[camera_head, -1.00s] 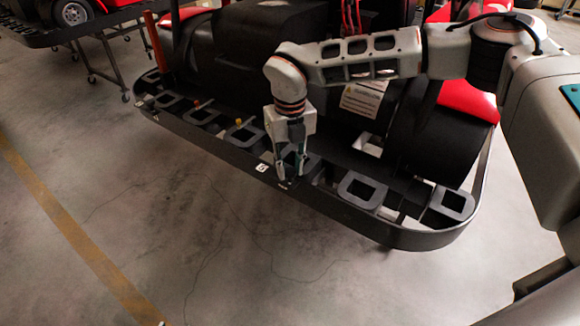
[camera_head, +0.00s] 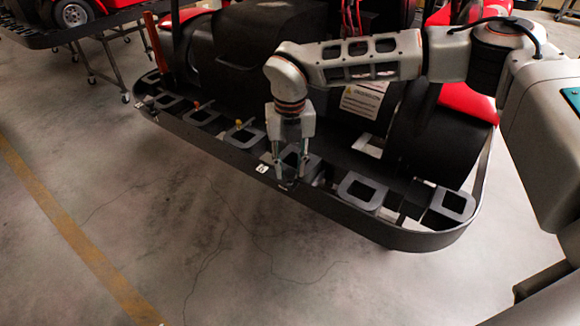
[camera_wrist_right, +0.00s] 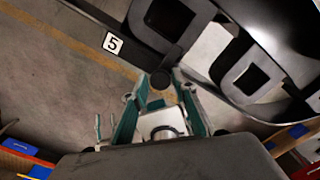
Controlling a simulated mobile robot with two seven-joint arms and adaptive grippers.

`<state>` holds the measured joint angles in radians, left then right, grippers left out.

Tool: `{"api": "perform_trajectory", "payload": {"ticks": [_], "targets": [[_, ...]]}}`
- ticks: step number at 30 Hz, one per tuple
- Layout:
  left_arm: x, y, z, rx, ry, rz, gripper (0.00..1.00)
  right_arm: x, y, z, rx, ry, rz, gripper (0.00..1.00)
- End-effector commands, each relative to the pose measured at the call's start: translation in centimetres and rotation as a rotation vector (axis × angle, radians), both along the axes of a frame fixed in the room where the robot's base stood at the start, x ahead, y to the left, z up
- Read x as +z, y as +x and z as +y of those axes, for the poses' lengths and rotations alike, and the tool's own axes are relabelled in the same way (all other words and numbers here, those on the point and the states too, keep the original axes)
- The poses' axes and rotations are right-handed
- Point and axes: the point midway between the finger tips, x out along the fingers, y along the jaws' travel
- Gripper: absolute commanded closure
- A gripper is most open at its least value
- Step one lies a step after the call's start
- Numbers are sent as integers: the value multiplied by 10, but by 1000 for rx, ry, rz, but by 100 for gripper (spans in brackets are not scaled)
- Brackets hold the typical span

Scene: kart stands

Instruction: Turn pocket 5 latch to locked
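The white label marked 5 (camera_head: 262,168) is on the black front rail of the kart stand; it also shows in the right wrist view (camera_wrist_right: 113,43). A dark rounded latch part (camera_wrist_right: 160,79) lies at the rail beside a grey pocket frame (camera_wrist_right: 186,38), right of the label. My right gripper (camera_head: 287,180) points down at the rail just right of the label. Its teal fingers (camera_wrist_right: 158,84) stand apart, with the dark part at or just past their tips; contact cannot be told. The latch's turn position is unclear. My left gripper is not in view.
Several grey pocket frames line the rail (camera_head: 400,239), including one to the right (camera_head: 362,190). Small yellow parts (camera_head: 238,123) stand on the rail farther left. A black and red kart sits close behind. The concrete floor in front is clear.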

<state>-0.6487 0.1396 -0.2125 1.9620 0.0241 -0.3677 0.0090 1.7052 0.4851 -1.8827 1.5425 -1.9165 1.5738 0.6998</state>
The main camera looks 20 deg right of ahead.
Motion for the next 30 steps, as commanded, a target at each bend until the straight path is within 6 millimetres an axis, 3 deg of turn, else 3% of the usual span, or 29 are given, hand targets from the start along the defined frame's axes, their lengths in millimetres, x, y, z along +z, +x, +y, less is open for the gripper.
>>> {"api": "perform_trajectory", "payload": {"ticks": [14, 30], "targets": [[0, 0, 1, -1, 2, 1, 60, 5, -1, 0, 1, -1, 2, 60], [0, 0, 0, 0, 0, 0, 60, 102, 0, 0, -1, 0, -1, 60]]}}
